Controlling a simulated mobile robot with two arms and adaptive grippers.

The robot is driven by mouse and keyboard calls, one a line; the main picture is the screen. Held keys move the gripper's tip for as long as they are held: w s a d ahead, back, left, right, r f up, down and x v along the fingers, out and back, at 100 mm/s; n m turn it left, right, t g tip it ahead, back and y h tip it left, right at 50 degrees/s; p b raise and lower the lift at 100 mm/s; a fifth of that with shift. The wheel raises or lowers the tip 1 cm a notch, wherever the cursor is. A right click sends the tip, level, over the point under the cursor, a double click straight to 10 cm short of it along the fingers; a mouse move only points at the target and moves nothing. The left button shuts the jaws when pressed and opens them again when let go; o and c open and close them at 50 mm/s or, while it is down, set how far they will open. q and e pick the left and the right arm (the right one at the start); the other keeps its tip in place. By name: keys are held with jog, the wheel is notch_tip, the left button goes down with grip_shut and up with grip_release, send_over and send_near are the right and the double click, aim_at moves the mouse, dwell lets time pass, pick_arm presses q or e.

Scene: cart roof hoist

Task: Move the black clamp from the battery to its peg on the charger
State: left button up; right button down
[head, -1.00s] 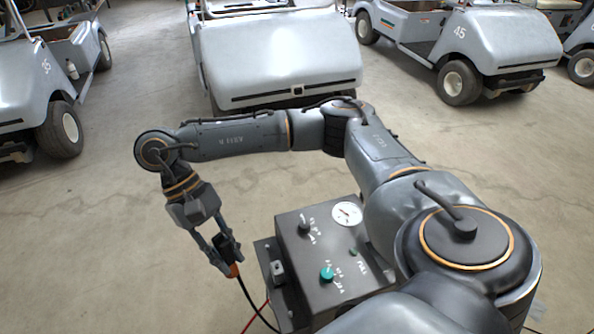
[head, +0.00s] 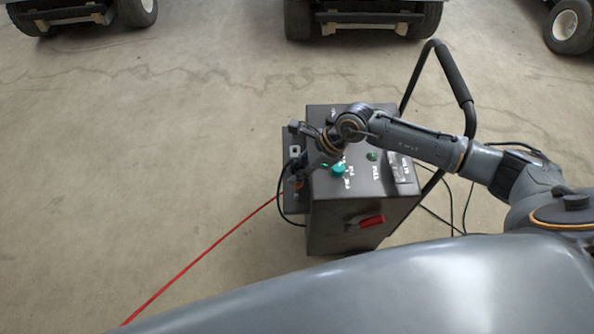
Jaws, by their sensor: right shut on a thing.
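The charger (head: 345,235) is a dark box with a teal knob (head: 338,170) on its top panel. A ledge with small blocks, seemingly the pegs (head: 295,151), runs along its left side. A black cable (head: 280,203) loops down from there. I cannot tell whether the clamp touches a peg. The battery is not recognisable in view. My left gripper is not in view.
A red cable (head: 205,253) runs across the floor from the charger to the lower left. A red-handled part (head: 372,221) is on the charger's front. A black push handle (head: 452,72) rises behind it at the right.

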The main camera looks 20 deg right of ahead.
jog(key=shift+w+f, duration=0.15)
jog(key=shift+f, duration=0.05)
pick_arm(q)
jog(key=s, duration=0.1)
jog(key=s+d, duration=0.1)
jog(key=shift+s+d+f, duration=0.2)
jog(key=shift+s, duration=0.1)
pick_arm(e)
jog(key=shift+a, duration=0.1)
jog(key=shift+f+b, duration=0.6)
jog(key=shift+b, duration=0.15)
notch_tip(320, 180, down, 4)
jog(key=b, duration=0.3)
jog(key=shift+f+b, duration=0.25)
jog(key=shift+b, duration=0.2)
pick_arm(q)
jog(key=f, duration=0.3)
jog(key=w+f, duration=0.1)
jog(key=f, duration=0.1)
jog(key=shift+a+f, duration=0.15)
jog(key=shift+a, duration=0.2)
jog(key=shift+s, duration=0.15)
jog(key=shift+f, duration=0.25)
